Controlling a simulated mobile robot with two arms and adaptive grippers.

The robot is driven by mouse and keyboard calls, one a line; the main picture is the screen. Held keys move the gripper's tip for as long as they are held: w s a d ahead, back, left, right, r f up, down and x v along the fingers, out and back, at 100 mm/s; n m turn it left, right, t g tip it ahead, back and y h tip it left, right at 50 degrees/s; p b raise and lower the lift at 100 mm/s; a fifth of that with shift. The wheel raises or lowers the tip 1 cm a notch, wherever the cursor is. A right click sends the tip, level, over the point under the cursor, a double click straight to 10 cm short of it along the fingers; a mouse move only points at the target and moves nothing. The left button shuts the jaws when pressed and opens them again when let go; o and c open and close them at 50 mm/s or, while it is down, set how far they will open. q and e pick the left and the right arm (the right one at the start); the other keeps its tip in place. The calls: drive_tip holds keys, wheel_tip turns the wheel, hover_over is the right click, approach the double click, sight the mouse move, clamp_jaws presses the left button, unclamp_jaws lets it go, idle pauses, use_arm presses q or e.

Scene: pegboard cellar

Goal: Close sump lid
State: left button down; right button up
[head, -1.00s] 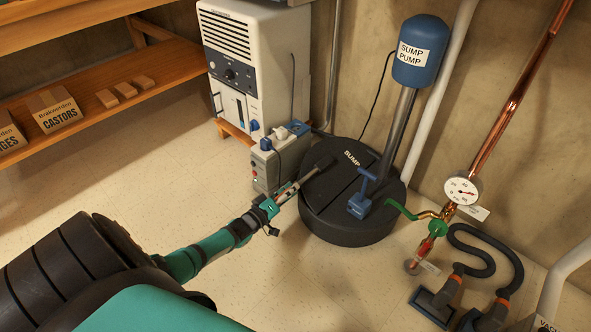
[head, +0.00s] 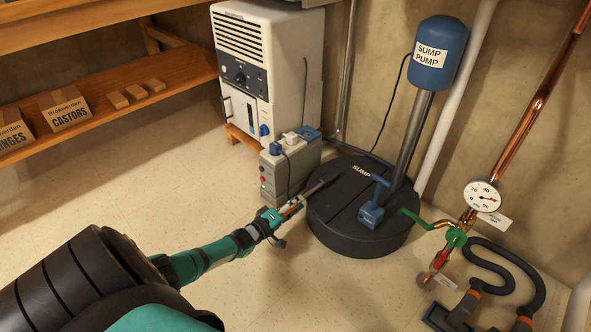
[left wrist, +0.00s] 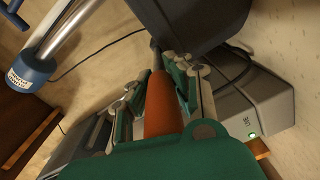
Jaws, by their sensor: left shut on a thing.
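The black round sump (head: 362,238) stands on the floor right of centre, its flat top marked SUMP. The sump lid (head: 345,192) looks about level with the rim; I cannot tell whether it is fully seated. My left gripper (head: 291,209) is at the sump's left side, shut on an orange handle (left wrist: 162,105). A dark rod runs from the handle to the left part of the lid; whether it is fixed to the lid is unclear. In the left wrist view the gripper's fingers (left wrist: 155,88) lie on both sides of the handle. My right gripper is out of view.
A blue sump pump (head: 440,57) on a grey pipe rises behind the lid. A blue valve (head: 371,214) sits on top. A grey box (head: 283,175) stands close left of the sump. Green-handled copper piping (head: 456,237) and a black hose (head: 487,266) are at right.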

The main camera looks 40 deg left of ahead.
use_arm(q)
drive_tip(key=shift+s+a+f, duration=0.1)
drive_tip(key=shift+a+f, duration=0.05)
drive_tip(key=shift+f, duration=0.15)
drive_tip(key=c, duration=1.3)
unclamp_jaws()
drive_tip(key=shift+c, duration=0.2)
drive_tip(key=shift+o, duration=1.2)
drive_tip(key=s, duration=1.2)
drive_tip(key=shift+a+r, duration=0.35)
drive_tip(key=shift+a, duration=0.05)
